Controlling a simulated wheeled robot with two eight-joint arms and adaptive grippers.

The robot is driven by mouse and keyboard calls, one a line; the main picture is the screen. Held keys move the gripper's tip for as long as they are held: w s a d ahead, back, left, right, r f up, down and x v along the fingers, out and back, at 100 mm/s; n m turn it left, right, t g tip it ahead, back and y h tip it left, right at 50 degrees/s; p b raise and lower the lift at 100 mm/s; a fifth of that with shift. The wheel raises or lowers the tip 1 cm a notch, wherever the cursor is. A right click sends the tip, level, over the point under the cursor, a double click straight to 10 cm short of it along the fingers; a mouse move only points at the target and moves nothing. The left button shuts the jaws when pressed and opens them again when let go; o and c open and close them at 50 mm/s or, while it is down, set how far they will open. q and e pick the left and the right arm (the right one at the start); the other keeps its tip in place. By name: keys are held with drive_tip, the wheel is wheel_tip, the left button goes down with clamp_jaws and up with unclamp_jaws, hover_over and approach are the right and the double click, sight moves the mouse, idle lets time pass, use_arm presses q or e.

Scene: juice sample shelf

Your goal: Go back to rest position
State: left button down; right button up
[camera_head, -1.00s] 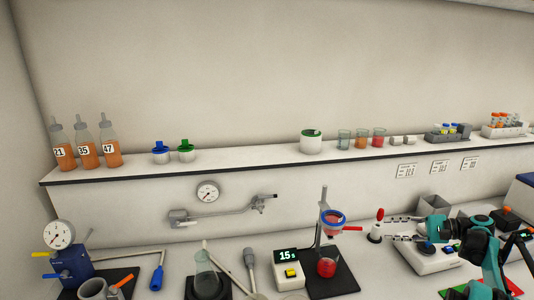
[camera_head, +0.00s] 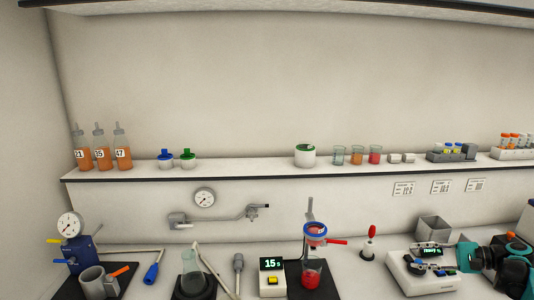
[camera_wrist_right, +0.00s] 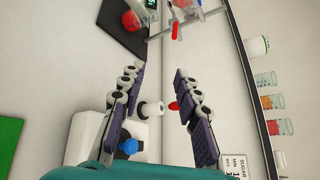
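My right gripper (camera_head: 411,259) is at the right of the head view, above the white device (camera_head: 408,282). Its two fingers are apart with nothing held between them, and the right wrist view (camera_wrist_right: 158,92) shows the same wide gap. In the right wrist view, a small white and red item (camera_wrist_right: 155,107) shows beyond the gap between the fingers. My left gripper is in neither view.
A beaker of red liquid (camera_head: 311,273) stands under a blue-rimmed funnel (camera_head: 315,230). A timer (camera_head: 271,264) reads 15 s. A grey open box (camera_head: 433,229) is behind the gripper. The shelf (camera_head: 240,164) above holds bottles, jars, beakers and racks.

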drive_tip(key=s+a+r+n+g+h, duration=0.1)
drive_tip(key=s+a+n+h, duration=0.2)
drive_tip(key=a, duration=0.9)
drive_tip(key=s+a+n+g+h, duration=0.2)
drive_tip(key=s+a+h, duration=0.15)
drive_tip(key=a, duration=0.95)
drive_tip(key=s+a+f+n+t+h, duration=0.1)
drive_tip(key=s+a+f+n+h, duration=0.2)
drive_tip(key=s, duration=0.6)
drive_tip(key=s+a+f+n+t+h, duration=0.1)
drive_tip(key=s+a+f+n+h, duration=0.2)
drive_tip(key=s, duration=0.6)
wheel_tip(320, 180, down, 3)
drive_tip(key=n, duration=0.2)
drive_tip(key=shift+s+a+n+t, duration=0.25)
drive_tip(key=shift+n+t, duration=0.15)
